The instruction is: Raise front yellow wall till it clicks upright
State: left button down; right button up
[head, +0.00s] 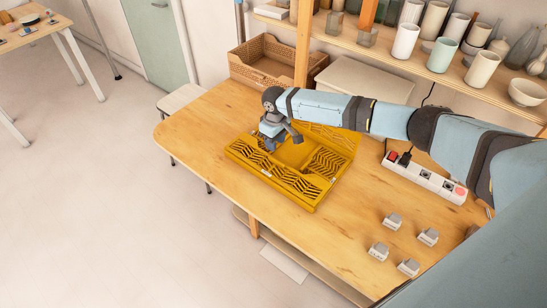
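A yellow folding crate (318,205) lies on the wooden table, with slatted panels folded low inside it. One slatted yellow wall (332,138) shows at its far side, partly behind my arm; I cannot tell how upright it stands. The panel along the near side (290,181) looks folded down flat. My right gripper (284,142) is over the far left part of the crate, pointing down. Its fingers are small and partly hidden, so I cannot tell whether they are open or touching the crate. My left gripper is not in view.
A white power strip (424,178) with a plug lies right of the crate. Several small grey blocks (393,221) sit at the near right. A brown basket (270,62) and a shelf of cups (440,54) are behind. The table's left end (188,128) is clear.

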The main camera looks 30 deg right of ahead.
aim_at(275, 160)
notch_tip(275, 160, down, 9)
jog(key=shift+r, duration=0.2)
grip_shut()
